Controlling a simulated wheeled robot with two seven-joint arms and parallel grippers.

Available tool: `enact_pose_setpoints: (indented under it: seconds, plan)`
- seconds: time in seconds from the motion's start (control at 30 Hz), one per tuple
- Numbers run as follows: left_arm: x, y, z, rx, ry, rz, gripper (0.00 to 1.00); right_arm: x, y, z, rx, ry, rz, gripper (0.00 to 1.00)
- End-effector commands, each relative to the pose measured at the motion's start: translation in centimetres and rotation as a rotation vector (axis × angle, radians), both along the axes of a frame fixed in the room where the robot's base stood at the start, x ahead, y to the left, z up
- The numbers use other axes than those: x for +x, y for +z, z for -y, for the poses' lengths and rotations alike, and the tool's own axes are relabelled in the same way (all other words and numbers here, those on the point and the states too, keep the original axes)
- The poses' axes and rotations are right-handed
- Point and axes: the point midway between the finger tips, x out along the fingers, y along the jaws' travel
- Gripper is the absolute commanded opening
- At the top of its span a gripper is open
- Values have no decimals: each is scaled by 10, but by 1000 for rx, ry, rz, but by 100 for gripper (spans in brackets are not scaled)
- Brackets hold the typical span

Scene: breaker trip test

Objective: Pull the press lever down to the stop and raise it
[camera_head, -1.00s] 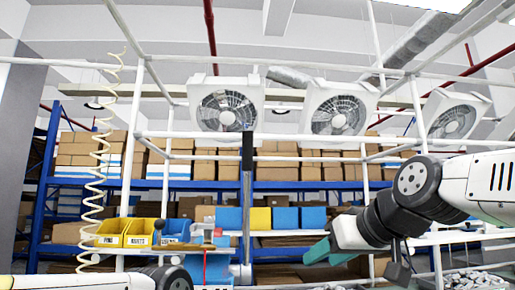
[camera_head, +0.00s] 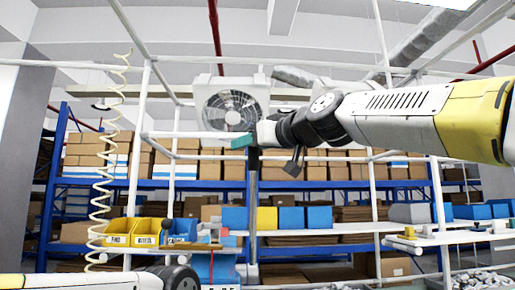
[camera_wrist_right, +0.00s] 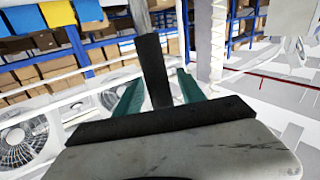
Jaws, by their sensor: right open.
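The press lever (camera_head: 253,185) is a tall grey upright rod with a black grip at its top, in the middle of the head view. My right gripper (camera_head: 243,141), with teal fingers, is at the black top of the lever and hides part of it. In the right wrist view the black grip (camera_wrist_right: 154,70) shows between the two spread fingers of my right gripper (camera_wrist_right: 157,88). The jaws are open, and I cannot tell whether either finger touches it. My left arm shows only at the bottom left; its gripper is out of view.
Yellow bins (camera_head: 147,232) and a blue bin (camera_head: 183,229) stand left of the lever. A coiled cream hose (camera_head: 101,185) hangs at the left. A white frame with a fan (camera_head: 231,107) spans the view. Shelves of boxes (camera_head: 205,170) stand behind. A white side bench (camera_head: 450,238) is at right.

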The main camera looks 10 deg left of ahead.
Motion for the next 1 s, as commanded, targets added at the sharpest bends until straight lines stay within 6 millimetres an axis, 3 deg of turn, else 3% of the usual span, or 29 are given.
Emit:
enact_pose_setpoints:
  seconds: [0.13, 0.43, 0.7, 1.0]
  plan:
    - [0, 0, 0, 0, 0, 0, 34, 8, 0, -10, -1, 0, -1, 47]
    - [0, 0, 0, 0, 0, 0, 34, 10, 0, -12, 0, 0, 0, 47]
    - [0, 0, 0, 0, 0, 0, 34, 10, 0, -12, -1, 0, -1, 0]
    - [0, 0, 0, 0, 0, 0, 34, 10, 0, -12, -1, 0, -1, 0]
